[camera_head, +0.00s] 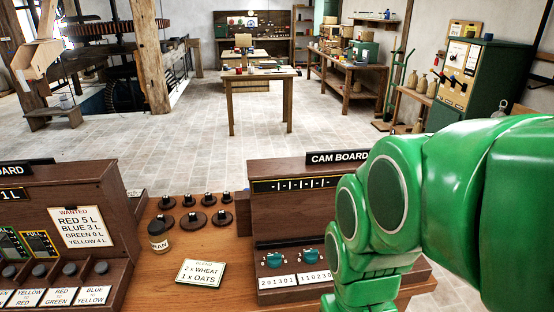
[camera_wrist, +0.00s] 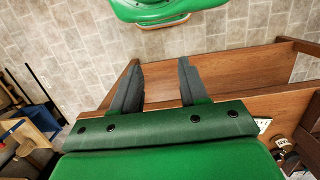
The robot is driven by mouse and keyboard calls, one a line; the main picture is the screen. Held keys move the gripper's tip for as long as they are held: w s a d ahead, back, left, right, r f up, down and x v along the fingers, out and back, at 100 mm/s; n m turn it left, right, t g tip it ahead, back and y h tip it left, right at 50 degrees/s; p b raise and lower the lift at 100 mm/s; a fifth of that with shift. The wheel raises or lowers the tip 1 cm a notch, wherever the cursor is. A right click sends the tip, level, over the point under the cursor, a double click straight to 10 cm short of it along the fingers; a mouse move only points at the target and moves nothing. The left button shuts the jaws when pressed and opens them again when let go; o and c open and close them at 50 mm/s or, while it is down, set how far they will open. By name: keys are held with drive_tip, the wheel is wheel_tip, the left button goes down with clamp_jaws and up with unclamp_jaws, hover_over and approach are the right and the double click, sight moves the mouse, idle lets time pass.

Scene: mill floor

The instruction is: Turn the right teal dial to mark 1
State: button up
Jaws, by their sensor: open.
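The right teal dial (camera_head: 305,256) sits on the sloped front of the wooden cam board (camera_head: 262,208). A second teal dial (camera_head: 274,260) is to its left. A white number plate lies below each dial; the right plate (camera_head: 315,275) is partly covered by my arm. Which mark the right dial points to is too small to tell. My green arm hides the right part of the board in the head view. My gripper (camera_wrist: 159,84) shows in the wrist view with its two dark fingers apart and nothing between them. No dial shows in the wrist view.
Another board (camera_head: 72,190) stands at the left. Beyond the bench, the tiled floor is open up to a small table (camera_head: 260,75).

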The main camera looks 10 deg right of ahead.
drive_tip(key=shift+o, duration=1.1)
drive_tip(key=shift+w, duration=0.1)
drive_tip(key=shift+o, duration=1.1)
drive_tip(key=shift+w+d, duration=0.1)
drive_tip(key=shift+w, duration=0.25)
drive_tip(key=w+d+f, duration=0.1)
drive_tip(key=w+d, duration=0.4)
drive_tip(key=w, duration=0.4)
drive_tip(key=w+d+f+t, duration=0.1)
drive_tip(key=w+d, duration=0.3)
drive_tip(key=w, duration=0.4)
drive_tip(key=w+d+f, duration=0.1)
drive_tip(key=w+d, duration=0.4)
drive_tip(key=w, duration=0.4)
drive_tip(key=shift+t, duration=0.4)
drive_tip(key=w+d+f, duration=0.1)
drive_tip(key=w+d, duration=0.1)
drive_tip(key=d, duration=0.1)
drive_tip(key=w+d+f, duration=0.2)
drive_tip(key=d, duration=0.1)
drive_tip(key=w+d+f, duration=0.1)
drive_tip(key=w+d, duration=0.2)
drive_tip(key=shift+d+f, duration=0.45)
drive_tip(key=shift+f, duration=3.85)
drive_tip(key=c, duration=1.1)
